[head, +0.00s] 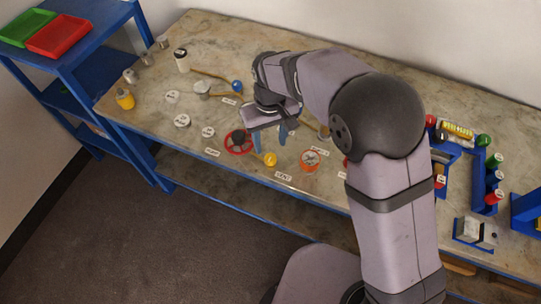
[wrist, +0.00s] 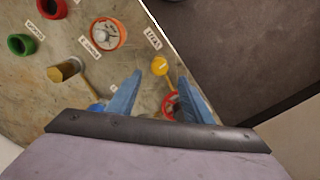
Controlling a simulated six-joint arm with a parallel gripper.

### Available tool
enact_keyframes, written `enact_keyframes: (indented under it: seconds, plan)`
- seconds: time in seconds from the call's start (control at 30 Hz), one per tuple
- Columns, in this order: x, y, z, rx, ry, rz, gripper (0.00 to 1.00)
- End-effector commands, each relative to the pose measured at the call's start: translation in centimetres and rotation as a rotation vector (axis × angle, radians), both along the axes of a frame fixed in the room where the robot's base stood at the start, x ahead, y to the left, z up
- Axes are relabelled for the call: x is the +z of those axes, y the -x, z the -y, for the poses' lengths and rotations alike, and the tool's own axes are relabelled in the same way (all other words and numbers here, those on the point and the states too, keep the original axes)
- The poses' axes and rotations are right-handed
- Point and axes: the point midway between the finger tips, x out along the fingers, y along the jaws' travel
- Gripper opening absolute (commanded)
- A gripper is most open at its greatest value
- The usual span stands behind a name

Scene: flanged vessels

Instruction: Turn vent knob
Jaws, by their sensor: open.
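A small round yellow knob (head: 270,159) sits near the front edge of the bench, with a white label (head: 283,176) by it; the label's print is too small to read surely. The knob also shows in the wrist view (wrist: 160,66), on a thin yellow stem. My gripper (head: 270,148) is open, its blue fingers pointing down over the bench. In the wrist view the fingertips (wrist: 159,62) lie on either side of the knob in the picture, with gaps on both sides. I see no contact, and the height above the knob is unclear.
A red handwheel (head: 238,141) is left of the knob, close to one finger. An orange-rimmed round fitting (head: 310,160) is to its right. A blue ball-ended lever (head: 237,86) is behind. Blue racks with bottles (head: 493,178) stand at the right. The bench's front edge is close.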

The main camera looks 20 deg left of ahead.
Motion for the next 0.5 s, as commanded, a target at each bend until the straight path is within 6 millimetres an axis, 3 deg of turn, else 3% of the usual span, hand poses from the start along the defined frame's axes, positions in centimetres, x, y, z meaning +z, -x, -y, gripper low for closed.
enact_keyframes:
  seconds: [0.17, 0.5]
  plan:
    - [-0.5, 0.0, 0.0, -0.001, 0.001, -0.001, 0.46]
    - [-4.4, 0.0, 0.2, -0.002, 0.002, -0.002, 0.46]
